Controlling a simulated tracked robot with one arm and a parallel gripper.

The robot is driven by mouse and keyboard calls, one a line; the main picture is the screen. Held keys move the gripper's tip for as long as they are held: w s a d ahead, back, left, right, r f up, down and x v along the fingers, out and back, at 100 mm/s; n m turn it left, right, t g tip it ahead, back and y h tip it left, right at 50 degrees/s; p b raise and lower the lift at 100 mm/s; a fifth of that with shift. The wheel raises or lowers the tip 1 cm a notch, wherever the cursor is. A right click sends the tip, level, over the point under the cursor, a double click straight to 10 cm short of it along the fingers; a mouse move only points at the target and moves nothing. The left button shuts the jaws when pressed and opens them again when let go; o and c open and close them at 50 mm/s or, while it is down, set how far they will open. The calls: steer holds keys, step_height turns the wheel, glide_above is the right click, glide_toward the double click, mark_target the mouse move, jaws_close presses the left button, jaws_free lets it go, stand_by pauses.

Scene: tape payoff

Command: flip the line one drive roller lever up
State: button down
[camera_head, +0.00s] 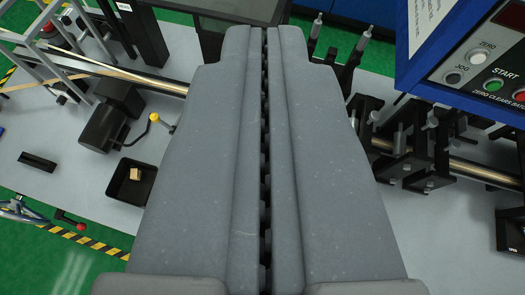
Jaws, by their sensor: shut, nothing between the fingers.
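My gripper (265,38) fills the middle of the head camera view, its two long grey fingers side by side. It is shut and empty, pointing to the top of the picture. A lever with a yellow knob (154,117) stands left of the fingers, beside a black motor-like block (110,115). I cannot tell whether it is the line one drive roller lever. The gripper is apart from this lever in the picture. The fingers hide the middle of the machine.
A steel bar (150,82) runs across behind the fingers. A black tray (122,190) holds a small tan block. Black clamps (415,150) stand on the right, below a blue control box (470,60) with buttons. A red-handled part (70,219) lies lower left near striped tape.

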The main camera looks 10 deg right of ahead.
steer(key=w+a+f+g+h, duration=0.1)
steer(key=w+f, duration=0.3)
steer(key=f, duration=0.7)
steer(key=w+a+f+g+h+p, duration=0.1)
steer(key=w+a+f+g, duration=0.2)
steer(key=f, duration=0.7)
steer(key=w+a+f+g+h+p, duration=0.1)
steer(key=w+a+f+g+h, duration=0.1)
steer(key=w+f, duration=0.4)
step_height(320, 180, down, 6)
steer(key=shift+a+r+n+g, duration=0.15)
steer(key=shift+a+n+g, duration=0.25)
steer(key=shift+g, duration=0.7)
steer(key=w+d+f+p, duration=0.1)
steer(key=w+d+f, duration=0.4)
steer(key=d+f, duration=0.2)
steer(key=shift+d+f, duration=0.4)
steer(key=shift+f, duration=0.05)
steer(key=shift+s+d, duration=0.1)
